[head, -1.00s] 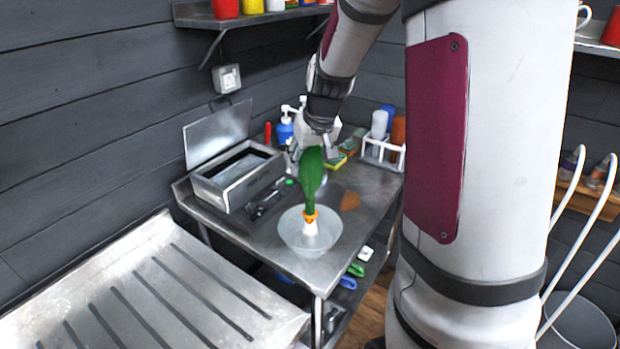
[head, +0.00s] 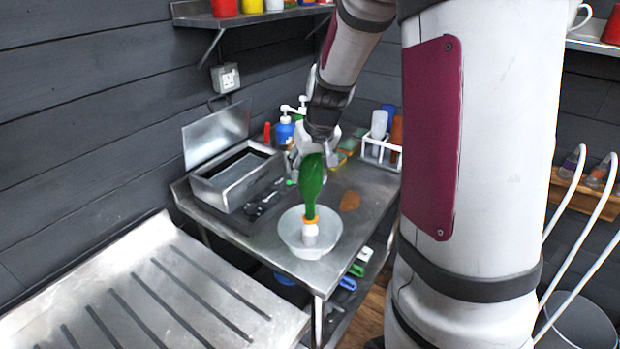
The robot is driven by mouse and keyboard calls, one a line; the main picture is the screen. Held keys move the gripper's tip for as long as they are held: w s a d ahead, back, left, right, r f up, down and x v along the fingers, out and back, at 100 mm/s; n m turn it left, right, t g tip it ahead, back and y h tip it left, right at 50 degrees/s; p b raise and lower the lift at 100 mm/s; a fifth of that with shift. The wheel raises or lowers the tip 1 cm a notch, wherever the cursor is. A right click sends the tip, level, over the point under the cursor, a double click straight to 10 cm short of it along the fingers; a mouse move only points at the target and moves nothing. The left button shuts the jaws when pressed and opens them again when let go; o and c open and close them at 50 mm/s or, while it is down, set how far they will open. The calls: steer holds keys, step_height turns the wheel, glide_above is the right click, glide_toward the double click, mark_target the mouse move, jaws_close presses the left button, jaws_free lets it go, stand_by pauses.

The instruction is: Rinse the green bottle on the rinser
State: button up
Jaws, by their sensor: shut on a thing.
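The green bottle (head: 312,187) is upside down, its orange-ringed neck (head: 311,218) pointing down. It stands over the white post (head: 310,236) of the rinser, a pale round bowl (head: 291,228) on the steel table. The mouth meets the top of the post; whether the post reaches inside is hidden. My gripper (head: 318,158) is behind and above the bottle and shut on its upper part. The bottle hides much of the fingers.
An open steel box (head: 232,183) stands left of the rinser, with dark tools in front of it. A blue pump bottle (head: 285,130), sponges and a white rack (head: 378,153) are at the back. A ribbed steel drainboard (head: 160,290) fills the lower left.

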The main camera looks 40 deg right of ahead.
steer(key=shift+r+p, duration=0.5)
steer(key=shift+r, duration=0.5)
stand_by(0.3)
steer(key=shift+r+p, duration=1.35)
steer(key=shift+r, duration=2.2)
steer(key=shift+s, duration=0.1)
